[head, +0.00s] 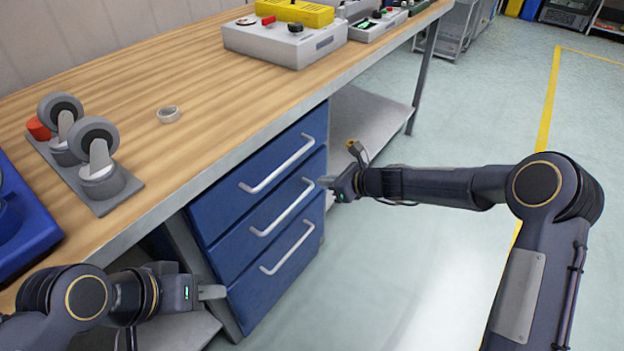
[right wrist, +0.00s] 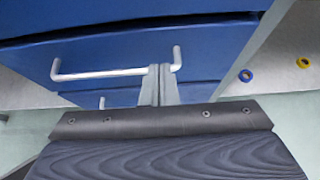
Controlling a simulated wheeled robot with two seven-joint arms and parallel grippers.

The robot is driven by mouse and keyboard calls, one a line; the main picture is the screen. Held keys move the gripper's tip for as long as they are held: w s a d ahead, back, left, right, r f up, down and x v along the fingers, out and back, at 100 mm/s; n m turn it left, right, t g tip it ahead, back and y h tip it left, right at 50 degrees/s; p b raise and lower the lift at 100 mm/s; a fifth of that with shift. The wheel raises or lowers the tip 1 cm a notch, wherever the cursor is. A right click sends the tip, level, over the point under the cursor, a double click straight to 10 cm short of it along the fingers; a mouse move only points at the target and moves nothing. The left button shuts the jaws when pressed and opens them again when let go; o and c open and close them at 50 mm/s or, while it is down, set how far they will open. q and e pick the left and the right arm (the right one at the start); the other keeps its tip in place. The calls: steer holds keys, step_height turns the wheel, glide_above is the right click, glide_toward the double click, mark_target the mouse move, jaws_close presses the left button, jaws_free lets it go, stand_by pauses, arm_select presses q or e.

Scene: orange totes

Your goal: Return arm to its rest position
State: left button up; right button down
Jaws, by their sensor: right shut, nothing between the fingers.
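My right arm reaches in from the right in the head view. Its gripper (head: 325,182) is by the right end of the middle drawer's handle (head: 283,209). In the right wrist view the two fingers (right wrist: 160,85) are together with nothing between them, overlapping the right part of a white handle (right wrist: 110,74); I cannot tell whether they touch it. My left gripper (head: 212,292) is low at the left, beside the blue drawer unit (head: 262,268). Its fingers are seen edge-on, so their opening is unclear.
The wooden workbench (head: 200,75) carries two casters on a grey plate (head: 125,190), a tape ring (head: 169,115) and a grey control box (head: 285,42). A lower shelf (head: 370,115) lies beyond the drawers, which look closed. The floor (head: 430,270) at right is clear.

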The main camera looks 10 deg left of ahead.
steer(key=v, duration=0.6)
steer(key=shift+d+p, duration=0.25)
steer(key=shift+p, duration=0.15)
steer(key=s+d+r+n+h, duration=0.1)
steer(key=s+d+r+n, duration=0.45)
steer(key=s, duration=0.25)
steer(key=s+d+r+n+h, duration=0.1)
steer(key=s+d+r+n, duration=0.3)
steer(key=s+r+n, duration=0.3)
steer(key=s+d+f+n+h, duration=0.2)
steer(key=s+d+n, duration=0.3)
steer(key=s, duration=0.5)
steer(key=s+d+f+n+h, duration=0.1)
steer(key=s+d+n+h, duration=0.3)
steer(key=s, duration=0.6)
step_height(320, 180, up, 20)
steer(key=y+p, duration=0.1)
steer(key=p, duration=1.9)
steer(key=shift+n, duration=0.35)
steer(key=shift+s+d+f, duration=0.1)
steer(key=shift+d, duration=0.05)
